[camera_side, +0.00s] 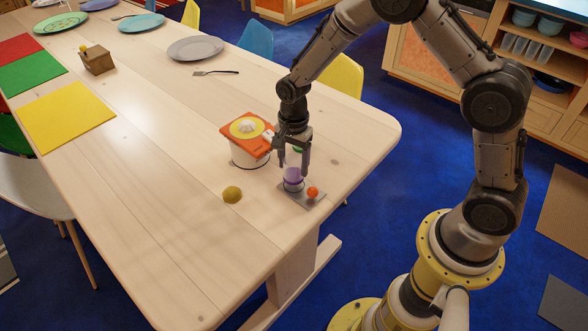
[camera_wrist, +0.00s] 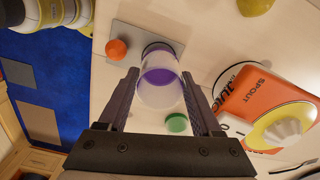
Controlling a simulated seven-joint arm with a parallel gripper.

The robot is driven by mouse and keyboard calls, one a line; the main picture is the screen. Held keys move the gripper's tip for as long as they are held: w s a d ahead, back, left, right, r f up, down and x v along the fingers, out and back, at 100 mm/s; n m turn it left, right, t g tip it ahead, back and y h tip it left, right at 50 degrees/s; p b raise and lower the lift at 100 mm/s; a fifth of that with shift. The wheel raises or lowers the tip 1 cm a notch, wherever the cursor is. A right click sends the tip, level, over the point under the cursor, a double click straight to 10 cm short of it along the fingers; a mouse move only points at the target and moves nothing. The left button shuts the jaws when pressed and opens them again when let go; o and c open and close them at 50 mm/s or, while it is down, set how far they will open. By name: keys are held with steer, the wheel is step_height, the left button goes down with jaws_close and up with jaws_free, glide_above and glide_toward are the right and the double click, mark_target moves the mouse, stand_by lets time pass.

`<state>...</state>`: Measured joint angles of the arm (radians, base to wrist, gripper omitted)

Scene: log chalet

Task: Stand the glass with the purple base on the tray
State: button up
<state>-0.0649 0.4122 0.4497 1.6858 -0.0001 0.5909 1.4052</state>
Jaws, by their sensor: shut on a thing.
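The clear glass with the purple base (camera_side: 293,176) is held upright between the fingers of my gripper (camera_side: 293,164), which is shut on it. The small grey tray (camera_side: 314,202) lies under it near the table's edge. The glass's bottom is over the tray's far-left part; I cannot tell whether it touches. In the wrist view the glass (camera_wrist: 160,88) sits between the two fingers (camera_wrist: 160,95), with the tray (camera_wrist: 124,36) beyond it.
An orange ball (camera_side: 312,191) is on the tray close to the glass. An orange-and-white juice carton (camera_side: 246,151) stands left of my gripper. A yellowish ball (camera_side: 232,194) lies front left. A green round thing (camera_wrist: 177,122) is near the right finger.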

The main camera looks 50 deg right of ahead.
steer(key=shift+f, duration=1.2)
steer(key=shift+f, duration=0.1)
steer(key=o, duration=1.4)
steer(key=shift+s, duration=0.1)
steer(key=shift+o, duration=0.2)
